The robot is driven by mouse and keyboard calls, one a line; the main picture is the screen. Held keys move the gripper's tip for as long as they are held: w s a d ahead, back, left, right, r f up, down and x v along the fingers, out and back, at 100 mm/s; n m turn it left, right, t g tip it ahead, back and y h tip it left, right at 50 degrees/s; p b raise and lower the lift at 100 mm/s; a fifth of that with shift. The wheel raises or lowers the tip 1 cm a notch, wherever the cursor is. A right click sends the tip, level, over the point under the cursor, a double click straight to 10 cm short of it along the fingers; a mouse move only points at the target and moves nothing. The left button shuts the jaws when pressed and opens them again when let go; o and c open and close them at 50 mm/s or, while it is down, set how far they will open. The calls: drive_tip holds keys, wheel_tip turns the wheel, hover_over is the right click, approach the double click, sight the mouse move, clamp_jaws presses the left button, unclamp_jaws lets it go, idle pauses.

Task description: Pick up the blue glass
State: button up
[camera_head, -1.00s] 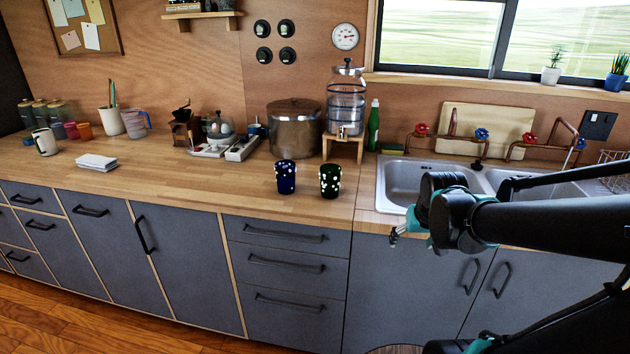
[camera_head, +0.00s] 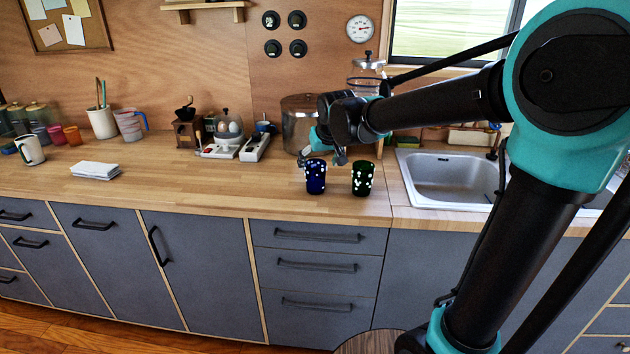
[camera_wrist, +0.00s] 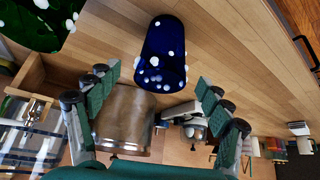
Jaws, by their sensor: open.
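The blue glass (camera_head: 316,178) with white dots stands upright on the wooden counter, left of a green dotted glass (camera_head: 362,179). In the wrist view the blue glass (camera_wrist: 163,52) is ahead of and between the open fingers, apart from them. My gripper (camera_head: 322,150) is just behind and above the blue glass in the head view, and its padded fingers also show in the wrist view (camera_wrist: 155,92). It is open and empty. The green glass (camera_wrist: 38,22) shows at the upper left of the wrist view.
A sink (camera_head: 450,178) lies to the right. White papers (camera_head: 95,171) lie on the left counter. The counter left of the blue glass is clear.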

drive_tip(key=x, duration=0.4)
drive_tip(key=shift+f, duration=0.1)
drive_tip(key=shift+x, duration=2.45)
drive_tip(key=shift+c, duration=0.6)
drive_tip(key=c, duration=1.4)
